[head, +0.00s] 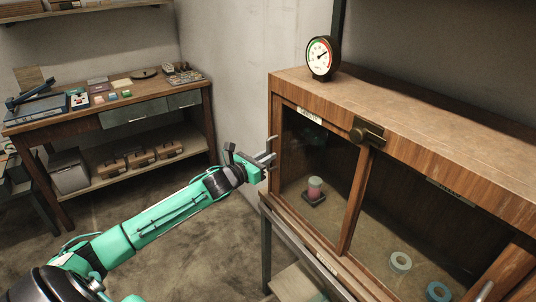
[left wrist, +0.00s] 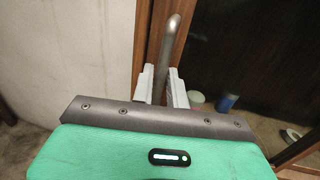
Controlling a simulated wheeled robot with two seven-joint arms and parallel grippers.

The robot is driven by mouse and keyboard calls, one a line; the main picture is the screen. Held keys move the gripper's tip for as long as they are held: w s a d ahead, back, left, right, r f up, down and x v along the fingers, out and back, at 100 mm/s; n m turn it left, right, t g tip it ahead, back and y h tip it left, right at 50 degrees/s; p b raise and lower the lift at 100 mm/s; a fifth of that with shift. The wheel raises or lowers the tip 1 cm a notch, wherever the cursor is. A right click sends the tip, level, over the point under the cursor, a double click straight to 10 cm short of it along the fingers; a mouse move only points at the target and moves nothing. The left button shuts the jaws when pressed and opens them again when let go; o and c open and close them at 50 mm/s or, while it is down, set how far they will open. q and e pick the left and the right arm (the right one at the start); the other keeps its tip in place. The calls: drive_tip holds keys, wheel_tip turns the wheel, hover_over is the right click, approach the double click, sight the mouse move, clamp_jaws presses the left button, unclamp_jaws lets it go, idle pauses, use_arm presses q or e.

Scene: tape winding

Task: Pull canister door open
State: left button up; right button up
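The canister door (head: 353,200) is the left wood-framed glass door of the cabinet and looks closed. Behind its glass a pink canister with a pale top (head: 315,186) stands on a dark square base. A curved metal handle (left wrist: 172,45) is on the door's left side. My left gripper (head: 268,160) is at this handle. In the left wrist view its two pale fingers (left wrist: 160,82) stand on either side of the handle's lower part, with a narrow gap visible. Whether a finger touches the bar is unclear. My right gripper is not in view.
A dial gauge (head: 321,57) stands on the cabinet top (head: 420,110), with a brass latch (head: 366,132) at its front edge. Tape rolls (head: 400,262) lie inside on the right. A workbench (head: 130,92) stands at the back left. Open floor lies between.

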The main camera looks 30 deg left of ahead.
use_arm(q)
drive_tip(key=shift+w+d, duration=0.1)
drive_tip(key=shift+w, duration=0.35)
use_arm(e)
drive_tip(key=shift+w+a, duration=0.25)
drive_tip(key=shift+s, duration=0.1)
